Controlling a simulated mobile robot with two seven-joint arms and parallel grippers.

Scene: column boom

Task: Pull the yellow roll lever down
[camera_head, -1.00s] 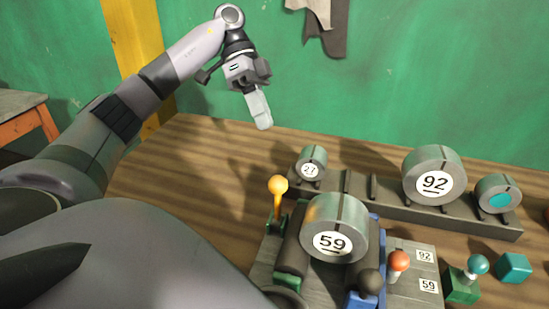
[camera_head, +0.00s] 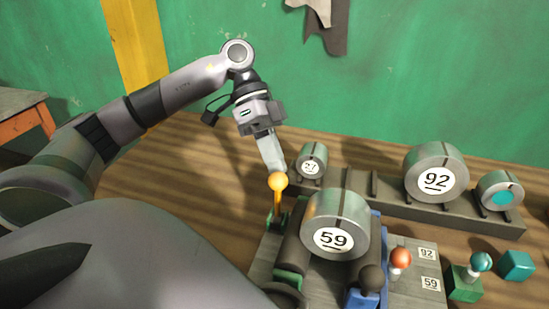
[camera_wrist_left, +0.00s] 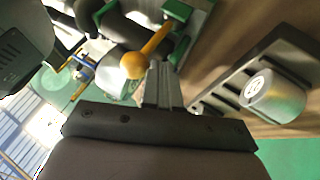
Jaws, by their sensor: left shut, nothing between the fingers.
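The yellow lever (camera_head: 278,184) has a round knob on a yellow stem and stands upright at the left of the roller stand. In the left wrist view the lever's knob (camera_wrist_left: 134,66) and stem show beside my fingertips. My left gripper (camera_head: 275,166) is shut and empty, pointing down just behind and above the knob. In the left wrist view its shut fingers (camera_wrist_left: 163,82) are close to the knob. I cannot tell whether they touch it. The lever's green base (camera_wrist_left: 178,10) shows in the left wrist view. My right gripper is not in view.
A roll marked 59 (camera_head: 336,225) lies on the stand's rollers. A rack (camera_head: 390,200) behind holds rolls 27 (camera_head: 311,160), 92 (camera_head: 436,173) and a teal-centred one (camera_head: 500,191). The table left of the lever is clear.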

